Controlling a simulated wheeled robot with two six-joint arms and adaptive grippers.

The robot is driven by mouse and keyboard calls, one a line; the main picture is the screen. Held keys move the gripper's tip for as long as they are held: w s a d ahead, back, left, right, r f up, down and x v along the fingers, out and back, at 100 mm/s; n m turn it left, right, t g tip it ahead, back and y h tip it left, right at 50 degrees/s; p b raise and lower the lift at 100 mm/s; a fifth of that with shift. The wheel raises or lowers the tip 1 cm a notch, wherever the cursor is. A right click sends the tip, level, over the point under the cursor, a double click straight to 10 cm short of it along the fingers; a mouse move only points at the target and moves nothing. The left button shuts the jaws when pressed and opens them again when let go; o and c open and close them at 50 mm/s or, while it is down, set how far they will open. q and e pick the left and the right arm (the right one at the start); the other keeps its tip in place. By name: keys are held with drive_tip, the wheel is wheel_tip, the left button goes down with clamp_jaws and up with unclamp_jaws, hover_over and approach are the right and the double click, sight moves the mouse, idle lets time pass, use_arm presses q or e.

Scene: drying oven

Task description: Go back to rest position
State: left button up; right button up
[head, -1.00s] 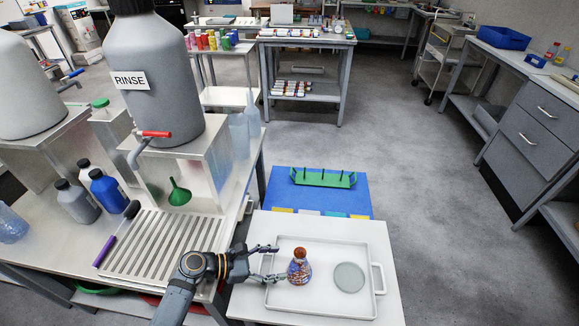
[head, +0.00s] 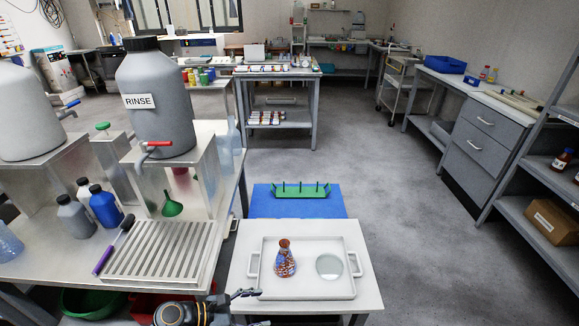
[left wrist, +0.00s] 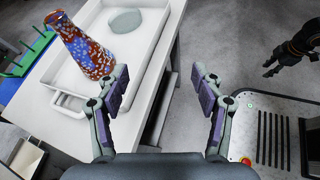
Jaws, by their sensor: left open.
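My left gripper (head: 254,308) is at the bottom edge of the head view, in front of the white tray (head: 262,289) and apart from it. In the left wrist view the left gripper (left wrist: 160,82) has its fingers spread with nothing between them.
The tray is on a small white table (head: 368,284). Behind it is a blue surface with a green rack (head: 300,190). The floor at right is free.

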use_arm(q)
drive_tip(key=s+a+r+m+y, duration=0.1)
drive_tip(key=s+a+m+y, duration=0.3)
drive_tip(key=m, duration=0.3)
drive_tip(key=s+a+r+m+g+y, duration=0.1)
drive_tip(key=s+a+m+y, duration=0.2)
drive_tip(key=a+m+y, duration=0.3)
drive_tip(key=s+a+r+m+y, duration=0.25)
drive_tip(key=a+m, duration=0.35)
drive_tip(key=m, duration=0.3)
wheel_tip(320, 180, down, 23)
drive_tip(key=s+a+g+p, duration=0.1)
drive_tip(key=s+a+p, duration=0.1)
drive_tip(key=p, duration=0.3)
drive_tip(key=s+f+p, duration=0.1)
drive_tip(key=s+f, duration=0.5)
drive_tip(key=s, duration=0.3)
drive_tip(key=s+a+f+n+g+p, duration=0.1)
drive_tip(key=s+f+p, duration=0.1)
drive_tip(key=s+f, duration=0.4)
drive_tip(key=s, duration=0.4)
drive_tip(key=shift+f+g, duration=0.3)
drive_tip(key=shift+f, duration=0.05)
use_arm(e)
wheel_tip(320, 180, up, 8)
drive_tip(key=w, duration=0.1)
use_arm(q)
drive_tip(key=shift+a, duration=0.1)
use_arm(e)
drive_tip(key=shift+w+r, duration=0.1)
